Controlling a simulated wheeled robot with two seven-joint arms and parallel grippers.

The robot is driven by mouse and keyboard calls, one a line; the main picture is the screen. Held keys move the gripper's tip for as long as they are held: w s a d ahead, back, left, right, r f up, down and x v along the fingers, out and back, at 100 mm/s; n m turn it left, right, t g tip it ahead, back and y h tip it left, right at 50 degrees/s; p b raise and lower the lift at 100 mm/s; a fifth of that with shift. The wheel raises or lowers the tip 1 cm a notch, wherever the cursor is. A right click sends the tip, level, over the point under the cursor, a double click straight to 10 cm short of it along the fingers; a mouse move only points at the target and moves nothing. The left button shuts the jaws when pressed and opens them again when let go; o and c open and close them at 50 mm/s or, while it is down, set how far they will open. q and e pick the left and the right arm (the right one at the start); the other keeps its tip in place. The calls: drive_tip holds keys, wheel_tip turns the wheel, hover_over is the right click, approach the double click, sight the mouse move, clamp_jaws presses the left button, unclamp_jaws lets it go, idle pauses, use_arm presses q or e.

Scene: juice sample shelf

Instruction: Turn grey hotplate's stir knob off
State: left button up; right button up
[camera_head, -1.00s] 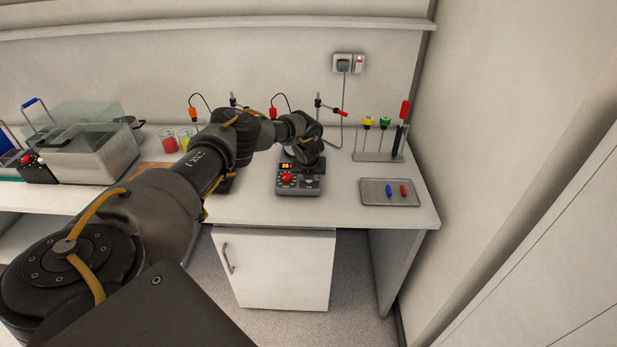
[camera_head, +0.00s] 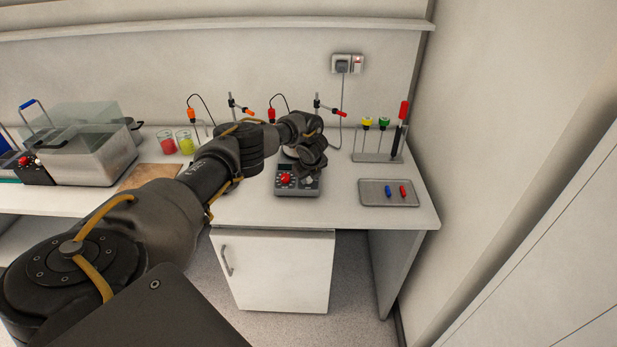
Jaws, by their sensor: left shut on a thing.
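The grey hotplate (camera_head: 297,192) stands on the bench, its front panel facing me. A red knob (camera_head: 285,179) is on the left of the panel, under a dark display (camera_head: 285,167). A pale grey knob (camera_head: 309,182) is on the right of the panel, partly hidden. My arm and wrist hide much of the hotplate's top. My right gripper is out of view.
A grey tray (camera_head: 372,201) with a blue and a red piece lies to the right. Behind it stands a rack (camera_head: 368,157) with coloured-top items. The wall is close on the right.

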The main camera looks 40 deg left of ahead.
use_arm(q)
drive_tip(key=shift+a+r, duration=0.1)
idle(0.3)
drive_tip(key=o, duration=1)
drive_tip(key=shift+c, duration=0.2)
drive_tip(key=b+v, duration=0.1)
drive_tip(key=v, duration=0.9)
drive_tip(key=shift+s+r+b, duration=0.2)
drive_tip(key=shift+r+b, duration=0.1)
